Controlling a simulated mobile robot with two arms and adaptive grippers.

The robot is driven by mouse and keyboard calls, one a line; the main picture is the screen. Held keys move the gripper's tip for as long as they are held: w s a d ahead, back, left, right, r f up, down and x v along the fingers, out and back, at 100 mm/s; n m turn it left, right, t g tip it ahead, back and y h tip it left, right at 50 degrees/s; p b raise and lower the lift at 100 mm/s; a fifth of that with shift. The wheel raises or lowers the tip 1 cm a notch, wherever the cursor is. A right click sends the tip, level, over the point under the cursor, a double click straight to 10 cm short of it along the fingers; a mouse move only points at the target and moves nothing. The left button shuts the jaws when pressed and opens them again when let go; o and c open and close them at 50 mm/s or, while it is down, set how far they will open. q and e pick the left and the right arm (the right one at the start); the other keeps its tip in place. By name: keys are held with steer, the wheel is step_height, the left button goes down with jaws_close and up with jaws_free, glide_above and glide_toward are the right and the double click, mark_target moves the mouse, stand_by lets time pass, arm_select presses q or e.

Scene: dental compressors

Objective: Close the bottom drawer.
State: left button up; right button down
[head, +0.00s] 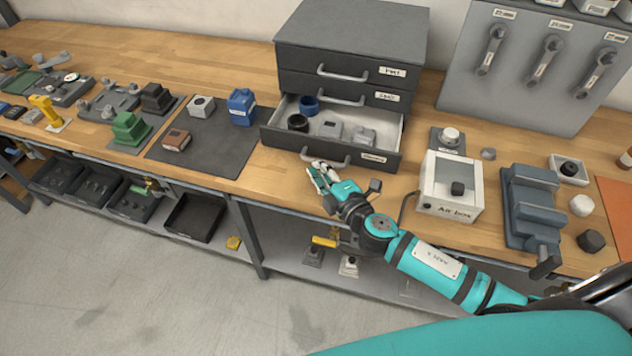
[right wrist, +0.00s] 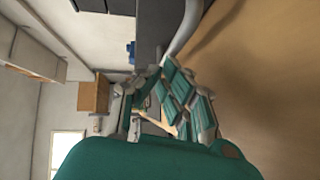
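The dark grey drawer cabinet (head: 352,32) stands at the back of the bench. Its bottom drawer (head: 285,140) is pulled out, and the two drawers above it look shut. Inside the bottom drawer are a blue cup (head: 309,105), a black round part (head: 297,123) and grey parts (head: 330,129). My right gripper (head: 316,172) is just in front of the drawer's handle (head: 326,159), at its left part. In the right wrist view the fingertips (right wrist: 163,72) are close together with nothing seen between them; the handle (right wrist: 186,30) passes just beyond them. Contact is unclear. My left gripper is out of view.
A white box (head: 449,190) and a grey vise (head: 533,205) stand right of the drawer. A dark mat (head: 205,155) with a blue container (head: 241,107) lies to its left. The bench's front edge runs below my right gripper. A shelf with trays is underneath.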

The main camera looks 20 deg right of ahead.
steer(key=w+d, duration=0.2)
steer(key=w, duration=0.1)
steer(key=w+d, duration=0.2)
steer(key=w, duration=0.1)
steer(key=w+d, duration=0.2)
steer(key=shift+w+b, duration=0.35)
steer(key=shift+w, duration=0.05)
